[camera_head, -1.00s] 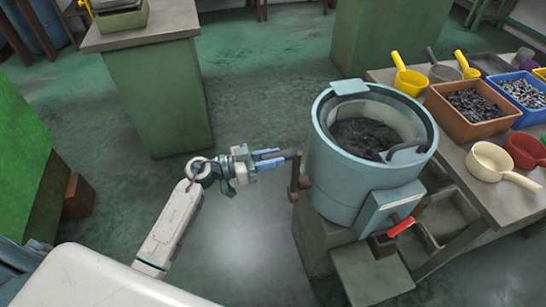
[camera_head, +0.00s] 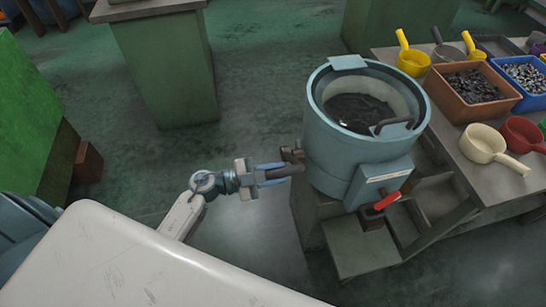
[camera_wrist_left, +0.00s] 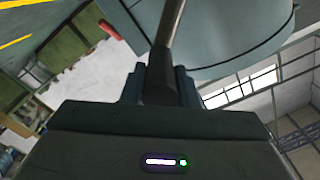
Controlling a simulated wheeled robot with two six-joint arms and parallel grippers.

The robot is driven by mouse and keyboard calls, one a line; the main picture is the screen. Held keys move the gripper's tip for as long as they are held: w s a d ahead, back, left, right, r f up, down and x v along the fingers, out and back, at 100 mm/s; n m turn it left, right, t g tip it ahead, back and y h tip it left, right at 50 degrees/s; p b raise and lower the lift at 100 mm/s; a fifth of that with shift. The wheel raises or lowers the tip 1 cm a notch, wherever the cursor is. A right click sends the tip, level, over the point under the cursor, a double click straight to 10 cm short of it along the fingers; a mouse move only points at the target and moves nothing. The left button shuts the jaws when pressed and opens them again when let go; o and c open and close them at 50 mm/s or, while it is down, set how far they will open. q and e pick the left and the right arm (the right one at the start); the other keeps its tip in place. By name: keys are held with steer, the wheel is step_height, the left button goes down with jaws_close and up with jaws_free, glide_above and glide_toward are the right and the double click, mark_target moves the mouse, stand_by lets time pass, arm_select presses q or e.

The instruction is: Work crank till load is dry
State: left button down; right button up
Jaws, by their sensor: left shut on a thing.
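A blue-grey drum machine (camera_head: 335,145) stands right of centre in the head view, with a dark load (camera_head: 352,111) inside its open top. A crank (camera_head: 292,155) sticks out of the drum's left side. My left gripper (camera_head: 284,170) is shut on the crank's dark handle, which also shows between the fingers in the left wrist view (camera_wrist_left: 160,82). The fingers partly hide the handle in the head view. I cannot tell from the picture how wet the load is. My right gripper is not in view.
A red-handled lever (camera_head: 386,201) is low on the drum's front. A table (camera_head: 484,184) at right holds an orange bin (camera_head: 468,108), a blue bin (camera_head: 523,90) and several scoops. A green cabinet (camera_head: 165,75) stands at back left. The floor between is clear.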

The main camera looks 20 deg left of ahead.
arm_select(q)
step_height(320, 180, down, 6)
steer(key=s+d+m+b, duration=0.1)
steer(key=s+d+m, duration=0.1)
steer(key=s+m, duration=0.1)
steer(key=shift+b, duration=0.4)
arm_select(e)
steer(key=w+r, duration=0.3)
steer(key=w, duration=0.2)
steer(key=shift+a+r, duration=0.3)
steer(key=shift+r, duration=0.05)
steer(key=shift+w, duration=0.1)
arm_select(q)
steer(key=c, duration=1.1)
jaws_free()
steer(key=shift+a, duration=0.1)
steer(key=shift+b+v, duration=0.95)
steer(key=shift+v, duration=4.4)
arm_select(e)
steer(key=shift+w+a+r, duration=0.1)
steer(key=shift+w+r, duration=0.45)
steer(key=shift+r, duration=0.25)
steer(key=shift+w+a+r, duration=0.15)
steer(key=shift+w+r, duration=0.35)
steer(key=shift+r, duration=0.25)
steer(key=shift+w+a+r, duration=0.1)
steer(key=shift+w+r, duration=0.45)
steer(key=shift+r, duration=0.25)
